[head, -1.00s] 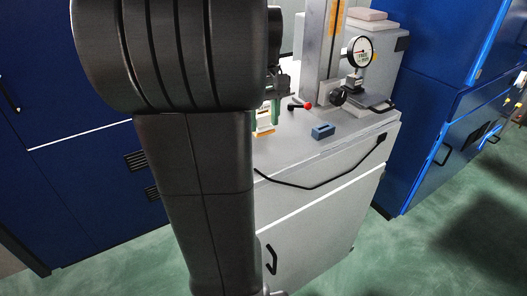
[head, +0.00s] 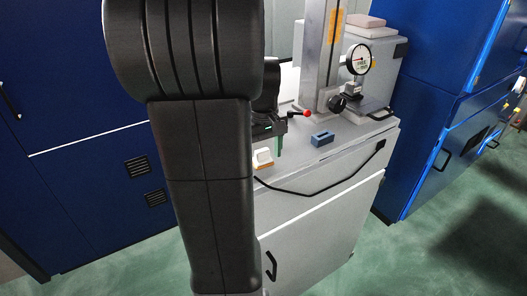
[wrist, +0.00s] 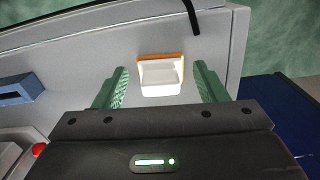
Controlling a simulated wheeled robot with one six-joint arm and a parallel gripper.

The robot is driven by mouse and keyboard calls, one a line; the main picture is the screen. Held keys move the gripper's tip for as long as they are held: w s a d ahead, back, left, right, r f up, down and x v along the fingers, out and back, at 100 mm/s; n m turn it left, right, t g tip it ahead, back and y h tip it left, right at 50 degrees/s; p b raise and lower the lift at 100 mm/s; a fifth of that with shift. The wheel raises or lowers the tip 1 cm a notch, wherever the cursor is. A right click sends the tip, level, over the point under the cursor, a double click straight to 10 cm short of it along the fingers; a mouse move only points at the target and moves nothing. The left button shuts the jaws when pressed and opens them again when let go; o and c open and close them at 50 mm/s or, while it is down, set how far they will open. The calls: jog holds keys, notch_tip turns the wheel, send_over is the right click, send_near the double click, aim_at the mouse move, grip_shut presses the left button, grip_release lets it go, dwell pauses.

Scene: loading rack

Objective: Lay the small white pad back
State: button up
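The small white pad (wrist: 161,78) has an orange edge along its far side in the wrist view. In the head view the pad (head: 262,155) sits on the grey cabinet top near its front edge, partly beside my arm's outline. My gripper (wrist: 160,67) is open, with one green finger on each side of the pad and a clear gap to both. In the head view one green finger shows just right of the pad; my arm hides the rest. Whether the pad lies flat or leans is hard to tell.
A blue slotted block (head: 322,138) stands right of the pad; it also shows in the wrist view (wrist: 16,89). Behind are a red-knobbed lever (head: 306,114), a metal column and a dial gauge (head: 358,60). A black handle runs along the cabinet front.

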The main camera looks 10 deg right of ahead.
aim_at(264, 151)
jog(key=shift+f, duration=0.15)
jog(key=shift+f+b, duration=0.2)
jog(key=shift+b, duration=0.25)
notch_tip(264, 151, up, 14)
jog(key=shift+s+d, duration=0.25)
jog(key=f, duration=1.3)
jog(key=shift+w+a+p, duration=0.2)
jog(key=shift+a+p, duration=0.1)
jog(key=shift+f+p, duration=0.1)
jog(key=shift+p, duration=0.2)
jog(key=shift+w+r+b, duration=0.2)
jog(key=shift+r+b, duration=0.15)
jog(key=shift+b, duration=0.05)
jog(key=shift+s+r, duration=0.15)
jog(key=shift+r, duration=1.55)
